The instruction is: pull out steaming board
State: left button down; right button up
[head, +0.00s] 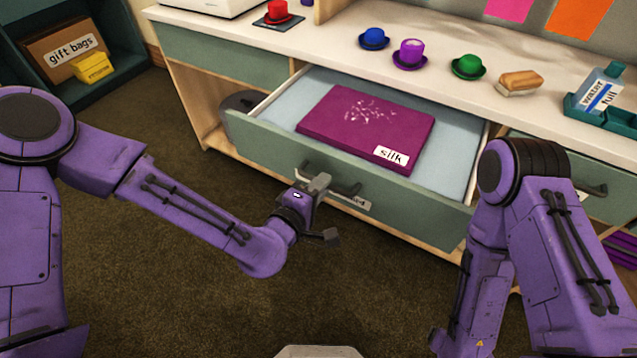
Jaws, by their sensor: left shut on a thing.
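The steaming board (458,150) appears to be the pale blue surface in a pulled-out, drawer-like unit with a green front (265,145). A magenta piece marked "silk" (365,125), with pale specks on top, lies on it. A dark bar handle (345,190) is on the green front. My left gripper (319,184) is shut on this handle near its left end. The label below the handle is partly hidden. My right arm is at the right, in front of the counter, and its gripper is out of view.
Red, blue, purple and green hats, a brush (519,83) and a water bottle (600,88) in a green tray stand on the white counter (345,20). A closed drawer (575,178) is at the right. Shelves with a gift bags box (62,45) stand at left. Carpet lies open in front.

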pick_arm(q)
jog(key=c, duration=1.2)
grip_release()
jog(key=shift+o, duration=0.2)
jog(key=p+v, duration=0.6)
jog(key=v, duration=0.4)
jog(key=shift+s+p, duration=0.25)
jog(key=shift+p, duration=0.15)
jog(key=shift+a, duration=0.1)
